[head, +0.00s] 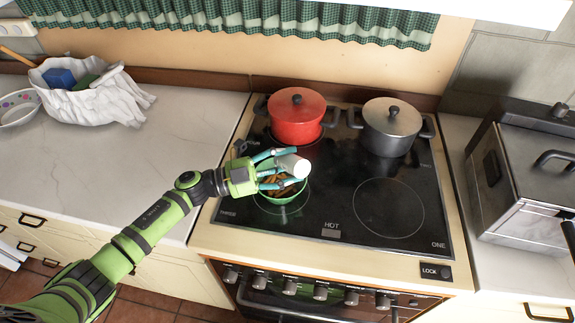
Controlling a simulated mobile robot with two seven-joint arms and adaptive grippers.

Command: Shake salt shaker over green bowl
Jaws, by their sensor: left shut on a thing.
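My left gripper (278,167) reaches in from the left over the stove and is shut on a white salt shaker (298,166). The shaker is tilted on its side, its end pointing right and slightly down. The green bowl (284,197) stands on the front left burner, directly below the shaker. Brownish food shows inside the bowl. The gripper and shaker hide the bowl's back part. My right gripper is not in view.
A red pot (297,121) and a grey pot (388,130) stand on the back of the stove (335,200). The front right burner is clear. A metal box-like appliance (530,195) stands at right. A white bag (95,101) and a dotted bowl (18,113) sit on the left counter (170,135).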

